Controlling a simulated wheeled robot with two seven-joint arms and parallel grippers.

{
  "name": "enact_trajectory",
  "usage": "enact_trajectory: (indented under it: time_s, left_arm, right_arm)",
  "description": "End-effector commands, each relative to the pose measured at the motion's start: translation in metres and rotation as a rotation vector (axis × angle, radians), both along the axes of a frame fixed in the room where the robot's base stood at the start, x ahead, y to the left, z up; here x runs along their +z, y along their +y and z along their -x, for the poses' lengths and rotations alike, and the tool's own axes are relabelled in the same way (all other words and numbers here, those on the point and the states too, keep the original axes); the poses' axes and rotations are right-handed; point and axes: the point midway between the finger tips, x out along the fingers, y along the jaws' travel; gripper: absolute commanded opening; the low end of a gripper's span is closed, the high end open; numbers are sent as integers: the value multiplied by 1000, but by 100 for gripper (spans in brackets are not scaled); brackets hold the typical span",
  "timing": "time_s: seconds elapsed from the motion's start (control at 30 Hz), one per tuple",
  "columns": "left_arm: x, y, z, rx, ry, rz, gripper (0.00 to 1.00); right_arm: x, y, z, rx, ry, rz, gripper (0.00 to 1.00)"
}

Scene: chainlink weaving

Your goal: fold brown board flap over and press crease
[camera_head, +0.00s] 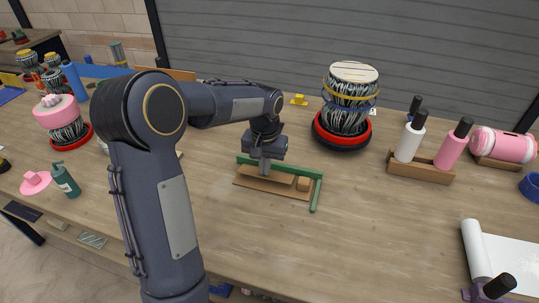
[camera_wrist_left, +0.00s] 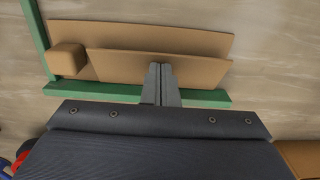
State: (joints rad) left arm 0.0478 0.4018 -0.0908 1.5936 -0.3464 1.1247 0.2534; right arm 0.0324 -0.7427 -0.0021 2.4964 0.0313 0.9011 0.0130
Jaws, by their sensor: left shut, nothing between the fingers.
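The brown board (camera_head: 246,181) lies on the wooden table, inside an L-shaped green guide (camera_head: 316,193). Its flap (camera_head: 280,177) shows as a raised strip along the guide's long bar. In the left wrist view, the board (camera_wrist_left: 200,39) and the flap (camera_wrist_left: 120,64) lie just beyond my fingertips. A small brown block (camera_wrist_left: 67,59) sits at the board's end, by the guide's corner. My left gripper (camera_head: 265,170) is shut and empty, pointing down at the flap. In the left wrist view its fingertips (camera_wrist_left: 159,70) overlap the flap's edge; contact cannot be told. My right gripper is not in view.
A striped drum on a red ring (camera_head: 345,105) stands behind and to the right. A wooden rack (camera_head: 420,168) with white and pink bottles is at right, a paper roll (camera_head: 477,250) at front right. A green bottle (camera_head: 66,181) stands at left.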

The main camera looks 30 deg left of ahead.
Motion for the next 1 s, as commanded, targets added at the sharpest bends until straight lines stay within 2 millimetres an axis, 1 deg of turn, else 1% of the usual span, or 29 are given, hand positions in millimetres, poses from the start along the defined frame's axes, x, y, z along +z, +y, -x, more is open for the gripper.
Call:
enact_trajectory:
  time_s: [0.03, 0.1, 0.43, 0.67, 1.0]
  left_arm:
    - [-5, 0, 1, 0, 1, 0, 0]
    - [-7, -1, 3, 0, 0, 0, 0]
    - [-8, -1, 3, 0, 0, 0, 0]
    - [-18, -1, 5, 0, 0, 0, 0]
    - [-17, -1, 5, 0, 0, 0, 0]
  right_arm:
    - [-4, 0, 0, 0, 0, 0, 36]
    - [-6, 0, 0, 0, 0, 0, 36]
    - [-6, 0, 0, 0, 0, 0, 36]
    - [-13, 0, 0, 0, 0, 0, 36]
    - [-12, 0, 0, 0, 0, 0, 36]
